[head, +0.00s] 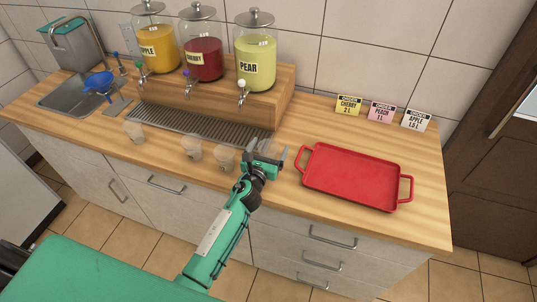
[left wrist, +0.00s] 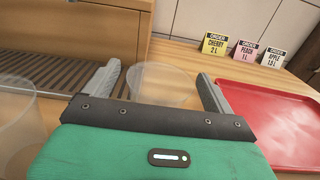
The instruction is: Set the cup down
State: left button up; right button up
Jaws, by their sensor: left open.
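A clear cup (left wrist: 160,84) is between the two spread fingers of my left gripper (left wrist: 160,92) in the left wrist view. The gripper is open. In the head view my left gripper (head: 268,151) is low over the counter, left of the red tray, and hides much of this cup. The cup looks upright on the wooden counter (head: 290,208); whether a finger touches it I cannot tell. Its lower part is hidden behind the gripper in the wrist view. My right gripper is not in view.
Clear cups (head: 136,132), (head: 191,147) and (head: 224,158) stand left of my gripper. A red tray (head: 350,177) lies to the right. Behind are a drip grate (head: 200,124) and dispensers of apple (head: 156,50), cherry (head: 203,58) and pear (head: 255,62). Order cards (head: 381,112) stand at the back.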

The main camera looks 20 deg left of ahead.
pick_arm(q)
jog(key=c, duration=1)
jog(key=shift+r, duration=0.1)
jog(key=shift+c, duration=0.6)
